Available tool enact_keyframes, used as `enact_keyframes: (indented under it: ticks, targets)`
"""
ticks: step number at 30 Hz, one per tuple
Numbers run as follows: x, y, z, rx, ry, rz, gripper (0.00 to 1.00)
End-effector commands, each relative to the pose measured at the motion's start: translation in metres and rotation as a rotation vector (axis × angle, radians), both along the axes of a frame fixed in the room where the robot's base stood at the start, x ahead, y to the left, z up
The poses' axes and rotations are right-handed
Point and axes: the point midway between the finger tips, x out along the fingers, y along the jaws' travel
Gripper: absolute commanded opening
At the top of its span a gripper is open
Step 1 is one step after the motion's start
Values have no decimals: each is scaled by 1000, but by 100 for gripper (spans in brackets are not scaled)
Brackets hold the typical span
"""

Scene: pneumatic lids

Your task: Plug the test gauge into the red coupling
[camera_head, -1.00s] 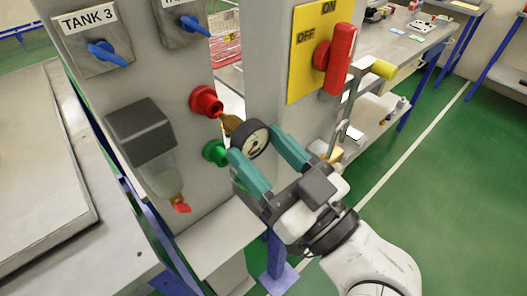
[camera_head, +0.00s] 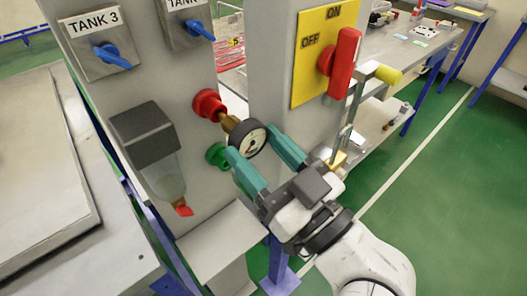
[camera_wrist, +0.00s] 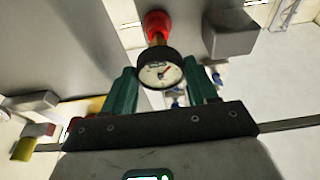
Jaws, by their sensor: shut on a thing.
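The test gauge (camera_head: 249,137) is a round dial with a dark rim and a brass stem (camera_head: 228,122). My gripper (camera_head: 262,152) is shut on it, with a teal finger on either side. The red coupling (camera_head: 208,104) sits on the grey panel, up and left of the gauge. The stem's tip meets the front of the red coupling in the head view; how deep it sits is hidden. In the wrist view the gauge (camera_wrist: 160,70) lies between the fingers, its stem pointing up to the red coupling (camera_wrist: 157,24).
A green coupling (camera_head: 216,155) sits just below the red one. A filter bowl (camera_head: 163,175) hangs to the left. A yellow plate with a red ON/OFF handle (camera_head: 345,62) and a yellow-tipped lever (camera_head: 388,75) stand to the right. Blue TANK valves (camera_head: 112,55) are above.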

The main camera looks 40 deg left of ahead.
Motion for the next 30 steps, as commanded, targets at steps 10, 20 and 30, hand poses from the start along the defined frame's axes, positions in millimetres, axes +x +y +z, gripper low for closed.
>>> enact_keyframes:
  ticks: [10, 20, 30]
  targets:
    - [0, 7, 1, 2, -2, 0, 26]
    - [1, 14, 1, 2, -1, 0, 26]
    - [1, 20, 1, 1, -1, 0, 26]
